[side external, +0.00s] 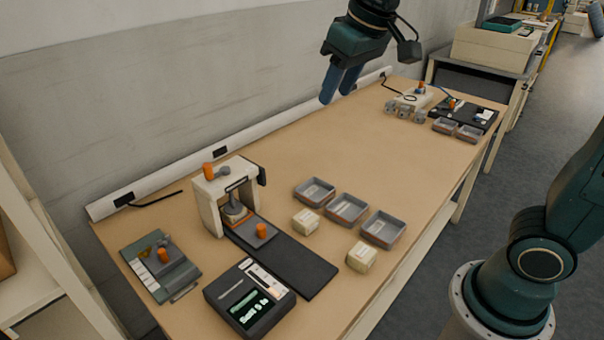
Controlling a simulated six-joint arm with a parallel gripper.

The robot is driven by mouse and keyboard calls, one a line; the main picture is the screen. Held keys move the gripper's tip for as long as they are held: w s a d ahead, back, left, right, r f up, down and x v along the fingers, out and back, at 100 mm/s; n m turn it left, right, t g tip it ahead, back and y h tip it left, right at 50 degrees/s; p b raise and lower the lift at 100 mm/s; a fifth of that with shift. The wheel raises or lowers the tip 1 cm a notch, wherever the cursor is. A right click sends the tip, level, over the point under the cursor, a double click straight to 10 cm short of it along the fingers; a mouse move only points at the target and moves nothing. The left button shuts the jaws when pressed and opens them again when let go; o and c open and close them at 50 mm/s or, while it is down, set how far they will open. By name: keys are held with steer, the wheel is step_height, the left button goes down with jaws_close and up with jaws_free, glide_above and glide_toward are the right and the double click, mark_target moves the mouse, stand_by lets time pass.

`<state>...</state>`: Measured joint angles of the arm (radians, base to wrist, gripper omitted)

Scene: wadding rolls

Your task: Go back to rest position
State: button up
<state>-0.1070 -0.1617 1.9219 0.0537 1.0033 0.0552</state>
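My gripper (338,94) hangs in the air above the far part of the wooden table, near the wall. Its two blue fingers point down with a gap between the tips, and nothing shows between them. Two cream block-shaped items (306,222) (361,257) stand on the table beside the grey trays, well apart from my gripper. Three grey trays (315,191) (346,209) (383,229) stand in a row and look empty.
A white press-like device (222,197) with orange knobs stands near the wall, with a dark track (291,268) before it. A black display unit (249,299) and a grey plate device (160,266) lie in front. More devices (409,102) stand at the far end. The table's middle (350,145) is clear.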

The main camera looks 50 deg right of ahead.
steer(key=s+d+f, duration=0.1)
steer(key=s+f, duration=0.2)
steer(key=s, duration=0.6)
steer(key=s+d+f+t, duration=0.1)
steer(key=s+d+f, duration=0.1)
steer(key=s, duration=0.6)
steer(key=shift+s+f, duration=0.35)
steer(key=shift+f, duration=0.45)
stand_by(0.3)
